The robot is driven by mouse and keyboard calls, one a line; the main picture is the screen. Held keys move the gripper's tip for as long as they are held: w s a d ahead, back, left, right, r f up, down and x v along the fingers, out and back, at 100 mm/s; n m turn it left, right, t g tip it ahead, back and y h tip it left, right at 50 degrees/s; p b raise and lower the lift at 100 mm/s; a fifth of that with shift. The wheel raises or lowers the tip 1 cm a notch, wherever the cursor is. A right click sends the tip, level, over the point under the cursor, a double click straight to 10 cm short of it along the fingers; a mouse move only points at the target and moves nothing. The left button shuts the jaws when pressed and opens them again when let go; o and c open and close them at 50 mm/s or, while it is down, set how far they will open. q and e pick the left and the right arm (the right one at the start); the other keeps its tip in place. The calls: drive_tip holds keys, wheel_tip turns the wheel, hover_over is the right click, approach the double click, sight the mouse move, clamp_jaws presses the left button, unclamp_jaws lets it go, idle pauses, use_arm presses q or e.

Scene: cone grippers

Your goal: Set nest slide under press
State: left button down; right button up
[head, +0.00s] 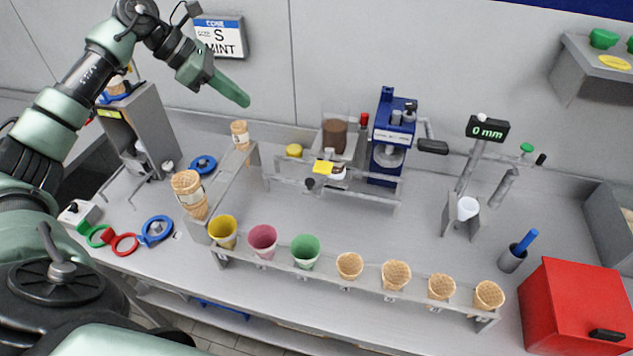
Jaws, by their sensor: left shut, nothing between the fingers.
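The blue press (384,175) stands at the back middle of the bench, with a black handle (432,147) out to its right. A grey slide rail (375,193) runs in front of it. On the rail, left of the press, sit a yellow tab (322,168) and a whitish part (337,173), which look like the nest slide; a dark knob (310,185) is at the front. I cannot make out the nest's exact shape. My left gripper (243,100) is shut and empty, raised in front of the back wall, up and left of the slide. My right gripper is out of view.
A front rack (235,258) holds coloured cups and several cones. Stacked cones (188,192) stand at left. A gauge reading 0 mm (488,128), a white cup (467,208) and a red box (572,305) are at right. Bare bench lies between rail and rack.

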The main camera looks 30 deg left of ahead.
use_arm(q)
wheel_tip(320, 180, down, 19)
drive_tip(key=b, duration=1.8)
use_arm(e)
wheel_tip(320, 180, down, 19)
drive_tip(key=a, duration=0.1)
use_arm(q)
drive_tip(key=w+d+r+p+x, duration=0.1)
drive_tip(key=p+x, duration=0.3)
drive_tip(key=x, duration=0.8)
drive_tip(key=shift+w+d, duration=0.4)
drive_tip(key=shift+d, duration=0.1)
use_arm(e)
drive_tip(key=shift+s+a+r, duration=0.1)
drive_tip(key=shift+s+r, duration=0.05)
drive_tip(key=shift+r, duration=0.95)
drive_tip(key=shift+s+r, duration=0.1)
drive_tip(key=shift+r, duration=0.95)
use_arm(q)
drive_tip(key=shift+r, duration=0.1)
